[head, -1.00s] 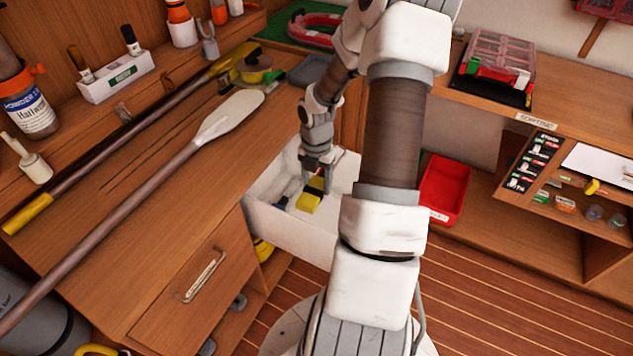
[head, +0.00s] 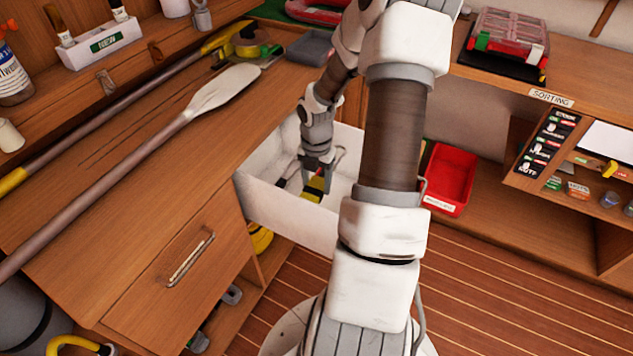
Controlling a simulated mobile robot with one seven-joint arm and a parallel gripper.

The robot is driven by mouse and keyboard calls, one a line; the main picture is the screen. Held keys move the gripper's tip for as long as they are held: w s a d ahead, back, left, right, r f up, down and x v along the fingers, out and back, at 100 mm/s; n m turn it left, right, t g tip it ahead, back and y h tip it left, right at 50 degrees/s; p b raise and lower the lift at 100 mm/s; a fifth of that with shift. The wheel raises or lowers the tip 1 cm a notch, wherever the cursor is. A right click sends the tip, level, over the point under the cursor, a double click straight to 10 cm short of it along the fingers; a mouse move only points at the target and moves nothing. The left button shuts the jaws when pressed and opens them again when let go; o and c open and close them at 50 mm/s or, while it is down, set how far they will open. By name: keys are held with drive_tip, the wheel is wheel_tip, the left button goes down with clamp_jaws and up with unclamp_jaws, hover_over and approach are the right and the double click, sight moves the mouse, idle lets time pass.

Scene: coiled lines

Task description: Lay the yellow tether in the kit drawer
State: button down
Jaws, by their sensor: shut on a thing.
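The kit drawer (head: 290,226) is a white open drawer pulled out beside the wooden bench, in the middle of the head view. My gripper (head: 316,177) points down inside the drawer's opening and is shut on a yellow thing with a dark band, which looks like the yellow tether (head: 313,190). The fingers and the arm hide part of it. I cannot tell whether the tether touches the drawer floor. A dark, thin item lies in the drawer left of the gripper. My arm covers the drawer's right side.
A long paddle (head: 222,88) and a yellow-ended pole lie on the bench to the left. A red bin (head: 449,178) stands right of the drawer. A yellow coil (head: 260,239) sits on the shelf below the bench. Striped floor is clear in front.

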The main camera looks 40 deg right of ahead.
wheel_tip(320, 180, down, 7)
drive_tip(key=b, duration=0.7)
drive_tip(key=shift+f, duration=0.2)
drive_tip(key=shift+f+b, duration=1.15)
drive_tip(key=shift+f, duration=1.1)
drive_tip(key=shift+c, duration=0.5)
unclamp_jaws()
wheel_tip(320, 180, up, 17)
drive_tip(key=p, duration=0.7)
drive_tip(key=shift+r, duration=0.2)
